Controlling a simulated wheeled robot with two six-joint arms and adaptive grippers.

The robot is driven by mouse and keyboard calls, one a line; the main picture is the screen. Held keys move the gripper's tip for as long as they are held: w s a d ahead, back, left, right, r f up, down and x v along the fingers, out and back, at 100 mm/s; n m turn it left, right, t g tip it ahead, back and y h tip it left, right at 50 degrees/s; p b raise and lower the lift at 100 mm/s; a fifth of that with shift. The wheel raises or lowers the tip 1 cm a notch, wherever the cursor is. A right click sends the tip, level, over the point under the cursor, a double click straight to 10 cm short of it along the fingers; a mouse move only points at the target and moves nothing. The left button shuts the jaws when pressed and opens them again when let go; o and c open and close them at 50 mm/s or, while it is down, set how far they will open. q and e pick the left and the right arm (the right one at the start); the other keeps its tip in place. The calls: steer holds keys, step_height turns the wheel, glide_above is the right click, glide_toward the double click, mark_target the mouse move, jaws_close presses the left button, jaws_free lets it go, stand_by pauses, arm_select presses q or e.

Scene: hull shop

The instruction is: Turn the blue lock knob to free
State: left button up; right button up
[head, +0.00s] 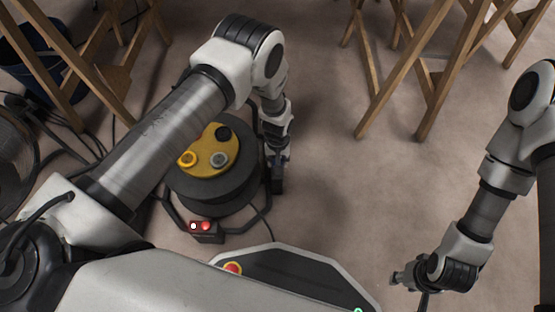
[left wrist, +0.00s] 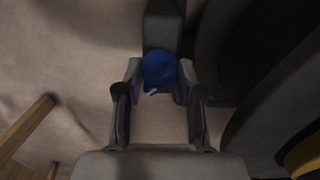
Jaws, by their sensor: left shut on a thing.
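The blue lock knob (left wrist: 160,70) shows in the left wrist view, in front of a dark grey block. A small white mark shows at its lower edge; I cannot tell which setting it points to. My left gripper (left wrist: 160,82) has a finger on each side of the knob and is shut on it. In the head view my left gripper (head: 278,158) is at the right side of a dark round drum (head: 212,190); the knob is hidden there. My right gripper (head: 408,287) hangs low at the right, away from the drum; its finger opening is unclear.
The drum has a yellow top plate (head: 205,160) with several round fittings. A small box with red and white lights (head: 207,229) stands before it. Wooden trestles (head: 425,85) stand at the back, cables (head: 60,130) lie at left. Floor right of the drum is clear.

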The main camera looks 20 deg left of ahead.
arm_select(q)
steer(key=o, duration=1.1)
steer(key=shift+o, duration=0.2)
step_height(320, 180, up, 12)
